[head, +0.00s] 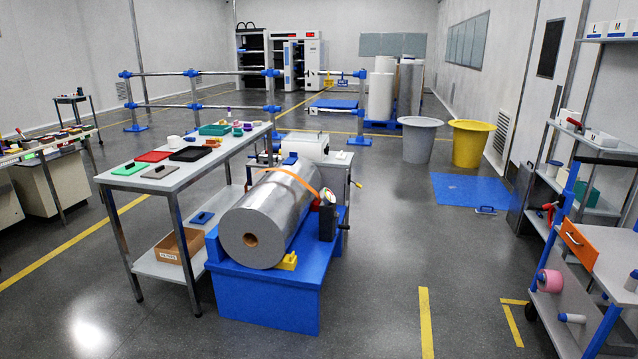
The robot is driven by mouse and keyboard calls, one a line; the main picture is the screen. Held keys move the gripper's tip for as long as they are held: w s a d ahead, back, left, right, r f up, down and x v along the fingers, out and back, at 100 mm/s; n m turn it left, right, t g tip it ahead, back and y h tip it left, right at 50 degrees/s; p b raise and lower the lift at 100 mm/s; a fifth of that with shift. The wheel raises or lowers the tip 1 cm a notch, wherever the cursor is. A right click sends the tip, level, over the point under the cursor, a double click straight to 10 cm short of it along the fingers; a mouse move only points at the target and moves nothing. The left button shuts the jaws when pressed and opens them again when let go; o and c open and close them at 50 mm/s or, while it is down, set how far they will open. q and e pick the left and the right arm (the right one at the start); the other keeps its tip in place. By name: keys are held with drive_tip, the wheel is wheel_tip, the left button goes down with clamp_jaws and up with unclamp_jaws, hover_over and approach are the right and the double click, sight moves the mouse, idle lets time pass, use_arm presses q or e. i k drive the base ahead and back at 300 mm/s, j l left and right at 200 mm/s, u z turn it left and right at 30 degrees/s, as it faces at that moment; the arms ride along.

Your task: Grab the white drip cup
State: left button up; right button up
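A small white cup (174,142) stands on the grey-topped table (138,178) at the left middle of the head view. It is the likeliest match for the white drip cup, but it is too small to make out in detail. It sits behind a black tray (190,154) and to the left of a green tray (214,129). Neither of my grippers shows in the head view.
Small coloured cups (237,126), a red tray (153,156) and another green tray (129,169) share the table. A blue stand (265,300) with a large silver roll (262,222) is right of the table. Open floor lies at the front left.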

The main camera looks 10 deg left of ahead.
sight(173, 141)
drive_tip(key=i+u, duration=0.5)
drive_tip(key=i, duration=0.2)
drive_tip(key=i+l+u, duration=0.2)
drive_tip(key=i+u, duration=0.25)
drive_tip(key=i, duration=0.25)
drive_tip(key=i+j+u, duration=0.25)
drive_tip(key=i+u, duration=0.15)
drive_tip(key=i, duration=0.15)
drive_tip(key=i+j+u, duration=0.1)
drive_tip(key=i+u, duration=0.25)
drive_tip(key=i, duration=0.15)
drive_tip(key=i+l+u, duration=0.1)
drive_tip(key=i+u, duration=0.3)
drive_tip(key=i, duration=0.15)
drive_tip(key=i+l+u, duration=0.35)
drive_tip(key=i, duration=0.2)
drive_tip(key=j, duration=0.1)
